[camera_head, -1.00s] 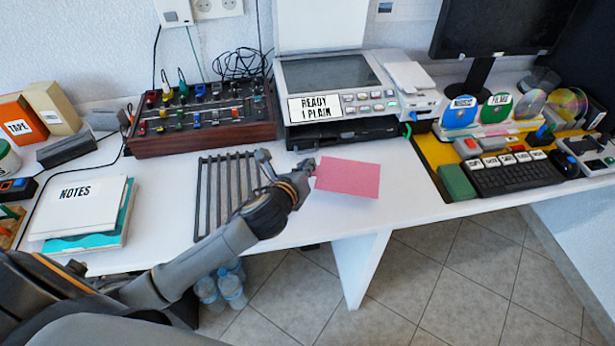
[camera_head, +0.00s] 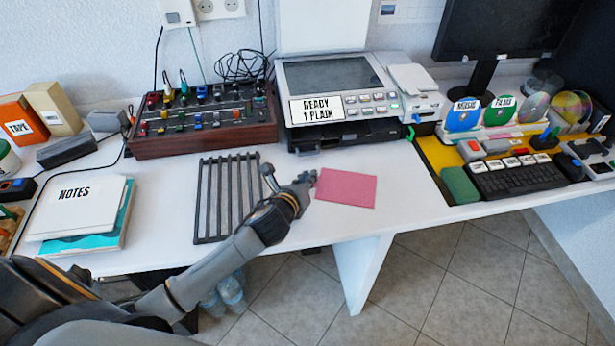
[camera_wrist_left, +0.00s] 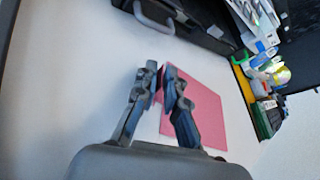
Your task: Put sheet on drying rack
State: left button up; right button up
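The pink sheet (camera_head: 347,188) shows flat to the right of the drying rack, in front of the printer. It also shows in the left wrist view (camera_wrist_left: 205,115). My left gripper (camera_head: 311,179) is at the sheet's left edge. Its fingers (camera_wrist_left: 160,82) are close together, with pink showing at and between them, so it appears shut on that edge. I cannot tell how far the sheet is above the table. The drying rack (camera_head: 204,200), a dark grid of bars, lies empty on the table, left of my gripper. My right gripper is not in view.
The printer (camera_head: 345,90) stands behind the sheet, with a mixer (camera_head: 205,140) to its left. Notes (camera_head: 80,193) lie at the left. A keyboard (camera_head: 515,177) and disc stands are at the right. The white table's front edge (camera_head: 330,240) is close to my arm.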

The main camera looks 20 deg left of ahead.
pick_arm(q)
jog(key=shift+o, duration=0.9)
